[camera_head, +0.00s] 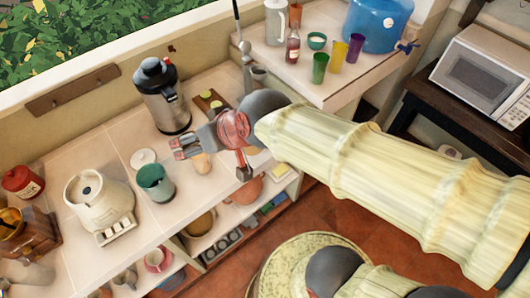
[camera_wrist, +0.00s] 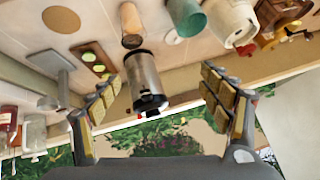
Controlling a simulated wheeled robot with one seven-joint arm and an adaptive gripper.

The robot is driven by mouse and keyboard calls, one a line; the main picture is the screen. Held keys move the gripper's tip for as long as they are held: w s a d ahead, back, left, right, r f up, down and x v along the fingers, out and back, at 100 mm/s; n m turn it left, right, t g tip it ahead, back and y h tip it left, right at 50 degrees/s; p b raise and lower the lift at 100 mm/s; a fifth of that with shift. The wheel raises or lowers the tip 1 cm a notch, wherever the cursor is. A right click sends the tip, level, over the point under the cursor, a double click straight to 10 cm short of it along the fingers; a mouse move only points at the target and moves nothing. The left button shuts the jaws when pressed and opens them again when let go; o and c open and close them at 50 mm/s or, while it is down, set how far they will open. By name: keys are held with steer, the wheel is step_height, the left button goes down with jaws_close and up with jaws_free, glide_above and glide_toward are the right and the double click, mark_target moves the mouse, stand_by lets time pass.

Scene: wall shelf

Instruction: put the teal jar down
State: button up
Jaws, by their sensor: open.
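The teal jar (camera_head: 156,181) stands upright on the tiled counter, apart from my gripper, to its lower left in the head view. In the wrist view the jar (camera_wrist: 188,16) shows at the top edge, partly cut off. My gripper (camera_head: 179,148) is above the counter with its fingers spread and nothing between them. In the wrist view my gripper's two fingers (camera_wrist: 161,88) stand wide apart, with the steel flask (camera_wrist: 146,82) seen beyond the gap. The jar touches no finger.
The tall steel flask (camera_head: 162,96) stands behind my gripper. A small tan-topped jar (camera_head: 201,163) is just below it. A white disc (camera_head: 143,157) lies behind the teal jar, and a cream kitchen scale (camera_head: 98,205) stands left. Free counter lies between the disc and flask.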

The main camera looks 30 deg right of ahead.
steer(key=s+d+m+g+h, duration=0.1)
steer(key=s+d+h, duration=0.3)
steer(key=s+d, duration=0.6)
steer(key=d+f+g, duration=0.1)
steer(key=d, duration=0.3)
steer(key=shift+s, duration=0.4)
steer(key=shift+f+b, duration=0.7)
steer(key=shift+b, duration=0.05)
